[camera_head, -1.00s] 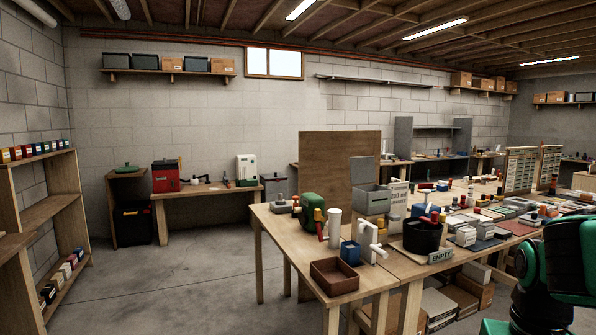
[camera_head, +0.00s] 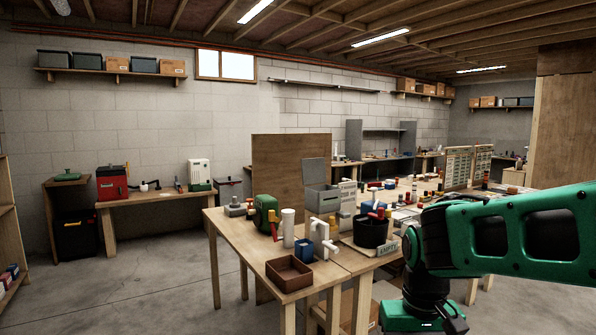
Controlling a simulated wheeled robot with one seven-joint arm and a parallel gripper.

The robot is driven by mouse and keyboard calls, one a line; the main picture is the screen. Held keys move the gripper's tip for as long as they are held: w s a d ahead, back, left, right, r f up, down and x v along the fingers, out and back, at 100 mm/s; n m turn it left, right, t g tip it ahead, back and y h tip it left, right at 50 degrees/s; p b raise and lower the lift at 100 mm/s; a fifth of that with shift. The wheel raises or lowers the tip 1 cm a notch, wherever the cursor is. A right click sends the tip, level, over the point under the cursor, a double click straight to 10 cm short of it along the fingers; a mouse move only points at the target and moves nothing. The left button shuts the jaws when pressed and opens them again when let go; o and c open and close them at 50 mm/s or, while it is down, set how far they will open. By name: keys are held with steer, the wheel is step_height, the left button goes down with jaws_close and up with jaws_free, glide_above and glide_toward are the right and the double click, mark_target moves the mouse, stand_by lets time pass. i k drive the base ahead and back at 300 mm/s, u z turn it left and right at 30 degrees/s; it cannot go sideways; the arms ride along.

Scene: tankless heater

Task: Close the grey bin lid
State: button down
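The grey bin (camera_head: 321,203) stands toward the back of the wooden table, right of the green machine. Its grey lid (camera_head: 316,171) is raised, standing nearly upright above the bin's back edge. My green and black arm reaches in from the right edge, in front of the table. Its black end section hangs down near the bottom of the view, well apart from the bin. My gripper's fingers do not show clearly; the lower part runs out of the frame.
A brown tray (camera_head: 289,273), a blue box (camera_head: 304,250), a white pipe piece (camera_head: 322,234) and a black bucket (camera_head: 371,232) stand in front of the bin. A green machine (camera_head: 265,213) is left of it. A brown panel (camera_head: 291,172) rises behind. Floor left of the table is clear.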

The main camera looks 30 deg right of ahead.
mark_target(314, 170)
steer(key=i, duration=1)
steer(key=z, duration=0.05)
